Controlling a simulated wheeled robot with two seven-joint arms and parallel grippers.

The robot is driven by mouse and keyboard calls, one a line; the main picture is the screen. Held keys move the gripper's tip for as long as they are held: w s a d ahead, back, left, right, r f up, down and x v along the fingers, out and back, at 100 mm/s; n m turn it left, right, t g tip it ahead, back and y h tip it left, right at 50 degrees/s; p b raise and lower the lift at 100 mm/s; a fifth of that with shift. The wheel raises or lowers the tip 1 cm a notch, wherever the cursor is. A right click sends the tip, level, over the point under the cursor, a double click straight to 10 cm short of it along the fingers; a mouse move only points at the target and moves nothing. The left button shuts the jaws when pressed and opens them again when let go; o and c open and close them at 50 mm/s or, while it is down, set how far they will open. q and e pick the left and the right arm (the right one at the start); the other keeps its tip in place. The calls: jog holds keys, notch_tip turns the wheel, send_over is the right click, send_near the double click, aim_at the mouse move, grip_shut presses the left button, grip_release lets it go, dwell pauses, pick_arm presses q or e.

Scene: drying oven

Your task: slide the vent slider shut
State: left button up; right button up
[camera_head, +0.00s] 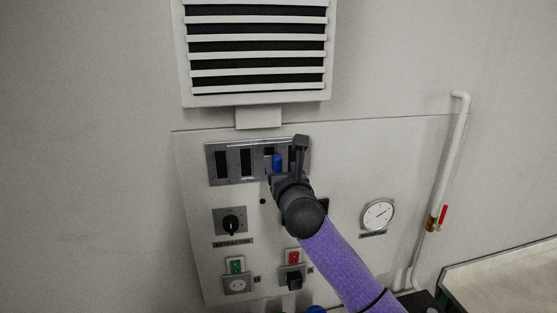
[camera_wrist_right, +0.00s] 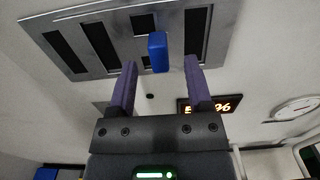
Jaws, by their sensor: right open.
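The vent slider is a grey plate (camera_head: 230,150) with several dark upright slots, set in the wall panel below the louvred grille. It also fills the top of the right wrist view (camera_wrist_right: 88,48). Its blue knob (camera_head: 277,161) stands out from the plate, right of the middle. In the right wrist view the knob (camera_wrist_right: 157,50) lies between the two fingertips, with a gap on each side. My right gripper (camera_head: 286,160) is open at the plate, its fingers (camera_wrist_right: 160,68) straddling the knob. Contact is not visible. My left gripper is not in view.
A louvred grille (camera_head: 256,55) is above. Below are a black rotary knob (camera_head: 231,222), a green-marked socket (camera_head: 237,284) and a red-marked switch (camera_head: 293,275). A lit display (camera_wrist_right: 210,105), partly hidden in the head view, a round gauge (camera_head: 378,215) and a white pipe (camera_head: 452,155) are right.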

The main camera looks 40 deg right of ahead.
aim_at(278, 165)
jog(key=x, duration=0.3)
jog(key=shift+w+a+f, duration=0.15)
jog(key=shift+w, duration=0.1)
jog(key=shift+w+d, duration=0.1)
jog(key=shift+d, duration=0.25)
jog(key=shift+w+a, duration=0.1)
grip_shut()
dwell(0.8)
